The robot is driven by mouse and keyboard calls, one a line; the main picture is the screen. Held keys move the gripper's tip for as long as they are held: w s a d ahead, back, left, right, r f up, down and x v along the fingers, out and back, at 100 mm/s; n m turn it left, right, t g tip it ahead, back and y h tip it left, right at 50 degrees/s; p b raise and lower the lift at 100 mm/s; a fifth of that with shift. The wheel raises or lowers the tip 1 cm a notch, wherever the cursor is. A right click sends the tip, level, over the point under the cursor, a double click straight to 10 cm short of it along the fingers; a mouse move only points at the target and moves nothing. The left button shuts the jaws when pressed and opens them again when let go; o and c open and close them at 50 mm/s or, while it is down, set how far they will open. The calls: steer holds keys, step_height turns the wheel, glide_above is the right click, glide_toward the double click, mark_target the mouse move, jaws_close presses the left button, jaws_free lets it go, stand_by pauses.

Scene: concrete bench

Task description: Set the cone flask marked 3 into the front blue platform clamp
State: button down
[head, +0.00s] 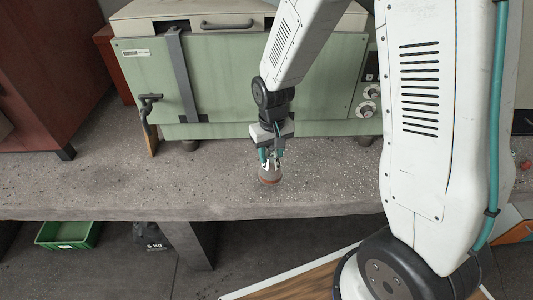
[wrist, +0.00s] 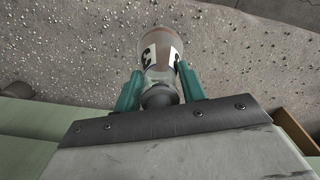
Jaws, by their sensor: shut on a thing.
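The cone flask (head: 270,176) is at the middle of the bench in the head view, with an orange-brown band near its base. In the wrist view the flask (wrist: 161,48) shows a white label with a dark mark, partly turned away, that looks like a 3. My gripper (head: 271,160) points down and is shut on the flask's neck; its teal fingers (wrist: 159,88) lie on either side of it. The flask looks upright, at or just above the bench top; I cannot tell if it touches. No blue platform clamp shows in either view.
The concrete bench (head: 130,185) is clear left of the flask. A green oven-like cabinet (head: 235,75) stands close behind my gripper. A green crate (head: 68,235) and a dark 5 kg bag (head: 152,236) are on the floor below the bench.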

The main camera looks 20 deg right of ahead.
mark_target(270, 158)
steer(key=shift+w, duration=0.6)
steer(key=shift+f, duration=1.8)
steer(key=shift+f, duration=0.15)
steer(key=c, duration=0.8)
jaws_free()
steer(key=shift+c, duration=0.2)
